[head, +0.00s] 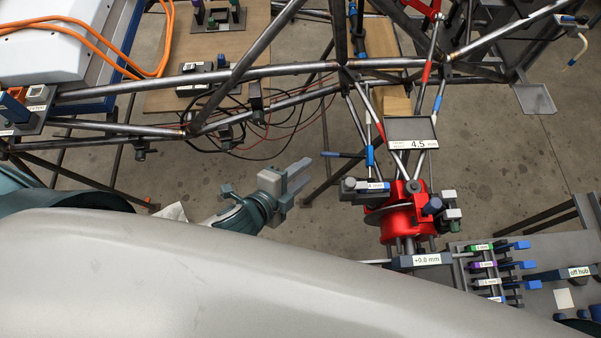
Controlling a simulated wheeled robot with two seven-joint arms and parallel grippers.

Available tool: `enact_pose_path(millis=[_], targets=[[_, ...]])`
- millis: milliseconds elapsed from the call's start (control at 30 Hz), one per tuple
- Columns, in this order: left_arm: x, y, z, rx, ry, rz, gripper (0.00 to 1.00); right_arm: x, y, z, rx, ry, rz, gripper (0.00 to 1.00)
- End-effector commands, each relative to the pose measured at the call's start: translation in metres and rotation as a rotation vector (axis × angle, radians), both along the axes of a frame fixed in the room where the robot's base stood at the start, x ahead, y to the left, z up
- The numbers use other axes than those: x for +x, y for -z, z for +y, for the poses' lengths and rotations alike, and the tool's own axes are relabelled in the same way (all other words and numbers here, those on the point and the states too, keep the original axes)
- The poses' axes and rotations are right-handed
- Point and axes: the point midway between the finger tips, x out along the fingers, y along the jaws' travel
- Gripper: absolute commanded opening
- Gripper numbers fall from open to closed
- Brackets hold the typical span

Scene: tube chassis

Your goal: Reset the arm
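My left gripper (298,177) is in the middle of the head view, at the end of the teal and grey arm that comes in from the left. Its two grey fingers point up and to the right, with a gap between them and nothing held. It is apart from the steel tubes above it and from the red hub fixture (399,222) to its right. My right gripper does not show in the head view.
The tube chassis (270,72) spans the top. A display reading 4.5 (411,131) stands above the red fixture. A bench (548,246) at right carries several blue-handled, labelled pieces. Orange cables (95,40) lie top left. Bare floor (480,150) shows between.

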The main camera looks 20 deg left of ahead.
Motion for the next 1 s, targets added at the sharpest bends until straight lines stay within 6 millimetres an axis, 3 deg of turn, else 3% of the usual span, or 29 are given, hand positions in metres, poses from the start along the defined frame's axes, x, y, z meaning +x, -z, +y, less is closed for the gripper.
enact_pose_path(millis=[767, 867, 1000], targets=[[-0.004, -0.002, 0.002, -0.001, -0.002, 0.001, 0.29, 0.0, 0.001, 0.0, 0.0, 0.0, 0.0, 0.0], [-0.003, 0.007, 0.004, -0.001, -0.011, 0.014, 0.29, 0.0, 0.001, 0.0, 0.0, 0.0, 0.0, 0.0], [0.002, 0.039, 0.012, -0.009, -0.048, 0.064, 0.29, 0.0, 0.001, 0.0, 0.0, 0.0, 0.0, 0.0]])
